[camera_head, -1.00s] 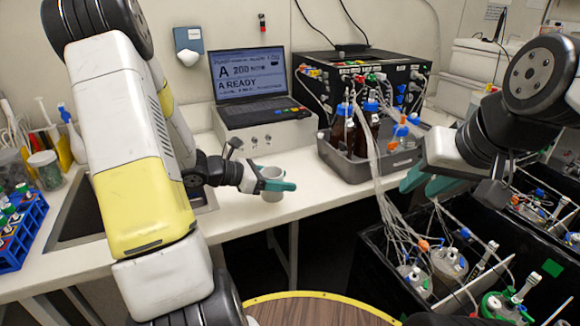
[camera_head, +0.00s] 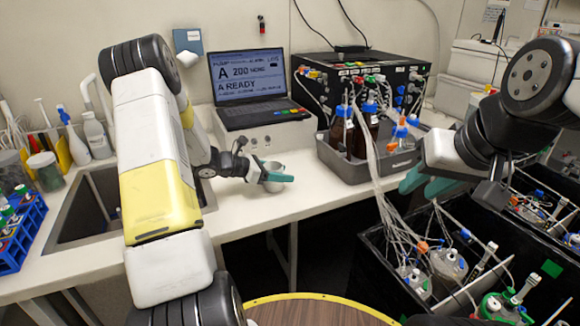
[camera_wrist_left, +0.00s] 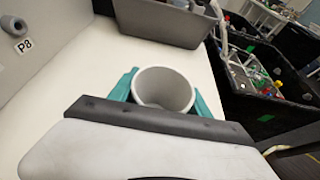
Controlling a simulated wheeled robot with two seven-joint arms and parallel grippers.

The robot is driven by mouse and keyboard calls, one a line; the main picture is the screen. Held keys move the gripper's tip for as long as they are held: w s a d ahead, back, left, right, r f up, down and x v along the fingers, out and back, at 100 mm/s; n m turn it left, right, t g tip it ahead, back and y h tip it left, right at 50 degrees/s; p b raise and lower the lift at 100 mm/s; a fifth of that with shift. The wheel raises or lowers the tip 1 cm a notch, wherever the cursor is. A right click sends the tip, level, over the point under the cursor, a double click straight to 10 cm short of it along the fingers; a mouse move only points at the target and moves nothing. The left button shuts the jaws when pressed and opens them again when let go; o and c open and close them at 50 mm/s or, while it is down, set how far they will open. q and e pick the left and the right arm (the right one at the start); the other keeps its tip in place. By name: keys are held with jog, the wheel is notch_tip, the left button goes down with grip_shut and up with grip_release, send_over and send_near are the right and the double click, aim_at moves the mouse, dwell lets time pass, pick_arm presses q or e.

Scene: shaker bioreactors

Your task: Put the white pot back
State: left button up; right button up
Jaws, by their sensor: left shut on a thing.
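The white pot (camera_head: 272,178) is a small round cup with an open top. It is upright at the bench, below the laptop, in the head view. My left gripper (camera_head: 276,178) is shut on the pot, with a teal finger on either side of it. In the left wrist view the pot (camera_wrist_left: 163,91) shows empty between the teal fingers. I cannot tell whether its base touches the bench. My right gripper (camera_head: 428,186) has teal fingers and hangs at the right, above the edge of the black bin; its opening is not clear.
The white bench (camera_head: 322,189) is clear around the pot. A grey tray of bottles (camera_head: 369,169) stands to the right, and a laptop (camera_head: 250,85) behind. A sink (camera_head: 84,214) and blue tube rack (camera_head: 22,236) are at the left. A black bin (camera_head: 385,270) with vessels is front right.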

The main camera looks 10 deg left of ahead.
pick_arm(q)
jog(key=shift+f, duration=0.1)
jog(key=o, duration=1.3)
